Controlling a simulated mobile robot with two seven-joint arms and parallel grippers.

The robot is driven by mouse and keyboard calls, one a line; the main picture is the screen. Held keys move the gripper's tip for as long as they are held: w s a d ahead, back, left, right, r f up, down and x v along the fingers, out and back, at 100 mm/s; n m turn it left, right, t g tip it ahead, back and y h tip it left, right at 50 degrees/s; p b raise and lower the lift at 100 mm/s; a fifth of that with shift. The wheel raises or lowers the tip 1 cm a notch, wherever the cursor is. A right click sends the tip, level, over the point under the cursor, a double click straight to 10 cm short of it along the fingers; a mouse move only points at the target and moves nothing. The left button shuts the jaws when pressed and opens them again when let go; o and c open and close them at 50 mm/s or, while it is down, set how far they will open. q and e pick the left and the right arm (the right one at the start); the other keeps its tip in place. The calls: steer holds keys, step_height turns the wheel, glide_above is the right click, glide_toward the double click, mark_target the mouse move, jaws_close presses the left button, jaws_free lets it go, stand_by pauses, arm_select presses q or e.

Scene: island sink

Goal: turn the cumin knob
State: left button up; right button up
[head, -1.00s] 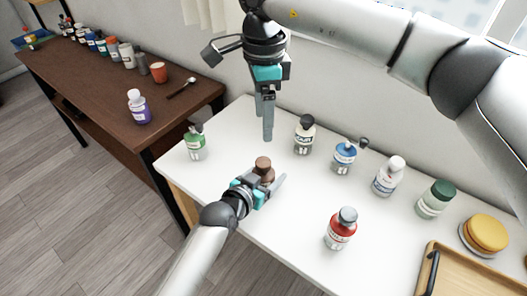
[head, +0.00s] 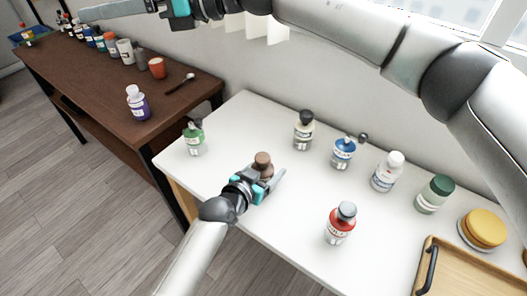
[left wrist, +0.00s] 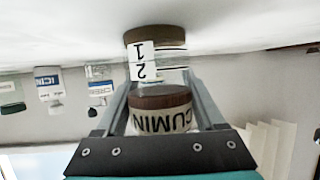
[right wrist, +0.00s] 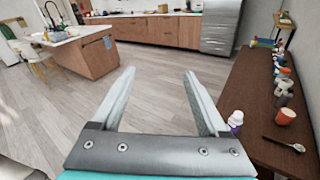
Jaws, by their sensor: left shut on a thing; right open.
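The cumin jar (head: 263,160) shows as a brown top above the white table. It fills the middle of the left wrist view, with a brown band (left wrist: 160,97), an upside-down CUMIN label (left wrist: 162,121), clear glass, and a brown part at the table side with a white tag (left wrist: 141,61) numbered 1 and 2. My left gripper (head: 270,176) has its fingers on either side of the jar and is shut on it. My right gripper (head: 88,12) is at the top left of the head view, far from the jar. In the right wrist view (right wrist: 155,75) its fingers are apart and empty.
A green bottle (head: 194,140), a dark-capped bottle (head: 304,132), a blue bottle (head: 343,155), a white-capped bottle (head: 386,174) and a red bottle (head: 340,225) stand around the jar. A wooden tray (head: 470,275) lies at lower right. A brown side table (head: 110,85) holds several items.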

steer(key=w+d+r+m+t+y, duration=0.1)
steer(key=w+r+m+t+y, duration=0.1)
steer(key=w+r+m+t, duration=0.45)
steer(key=w+d+f+m+t+h, duration=0.35)
steer(key=w+d+m+h, duration=0.2)
steer(key=m, duration=0.35)
steer(key=w+d+f+m+t+h, duration=0.35)
steer(key=w+m+t+h, duration=0.2)
steer(key=m, duration=0.25)
steer(key=m+g+h, duration=0.4)
steer(key=g+h, duration=0.4)
steer(key=g, duration=0.8)
glide_toward(264, 157)
step_height(264, 157, down, 9)
steer(key=shift+s+r, duration=0.1)
